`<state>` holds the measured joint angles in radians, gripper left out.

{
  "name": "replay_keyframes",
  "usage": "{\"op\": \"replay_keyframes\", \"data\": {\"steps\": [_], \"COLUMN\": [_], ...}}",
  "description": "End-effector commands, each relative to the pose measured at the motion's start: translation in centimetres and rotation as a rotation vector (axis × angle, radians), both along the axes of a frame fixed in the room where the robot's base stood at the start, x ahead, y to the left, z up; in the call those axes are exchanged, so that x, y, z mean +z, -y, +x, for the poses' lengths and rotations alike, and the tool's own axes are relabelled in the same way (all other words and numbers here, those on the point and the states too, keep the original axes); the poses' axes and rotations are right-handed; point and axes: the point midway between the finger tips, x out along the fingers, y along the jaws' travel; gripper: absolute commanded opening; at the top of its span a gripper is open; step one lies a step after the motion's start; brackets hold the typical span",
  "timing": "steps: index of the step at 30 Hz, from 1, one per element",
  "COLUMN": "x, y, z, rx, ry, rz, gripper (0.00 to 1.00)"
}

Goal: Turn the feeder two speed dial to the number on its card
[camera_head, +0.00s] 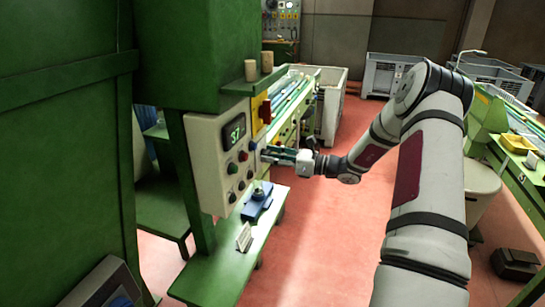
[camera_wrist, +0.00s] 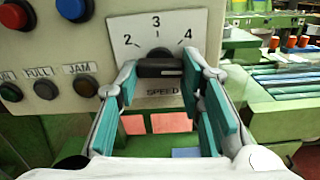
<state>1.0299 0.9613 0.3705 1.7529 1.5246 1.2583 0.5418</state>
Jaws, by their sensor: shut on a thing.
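The black speed dial (camera_wrist: 160,67) sits on a white plate (camera_wrist: 122,32) marked 2, 3 and 4 with "SPEED" below. My gripper (camera_wrist: 161,78) has its teal-padded fingers on either side of the knob and is shut on it. Which number the dial points to cannot be told. In the head view, my gripper (camera_head: 272,153) reaches the right side of the pale control box (camera_head: 207,168), and the dial is hidden there. A small white card (camera_head: 244,238) stands on the green bench below; its writing is too small to read. No feeder number is legible.
A display (camera_head: 235,133) on the box reads 37. Red and blue buttons and "FULL" and "JAM" lamps (camera_wrist: 85,87) lie left of the dial. A blue device (camera_head: 257,204) sits on the bench. Red floor is open at right.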

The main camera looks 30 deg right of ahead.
Motion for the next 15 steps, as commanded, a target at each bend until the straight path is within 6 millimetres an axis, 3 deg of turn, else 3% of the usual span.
{"op": "replay_keyframes", "data": {"steps": [15], "x": [-0.22], "y": [0.04], "z": [-0.11], "rx": [-0.002], "ry": [-0.067], "rz": [0.079], "gripper": [0.07]}}
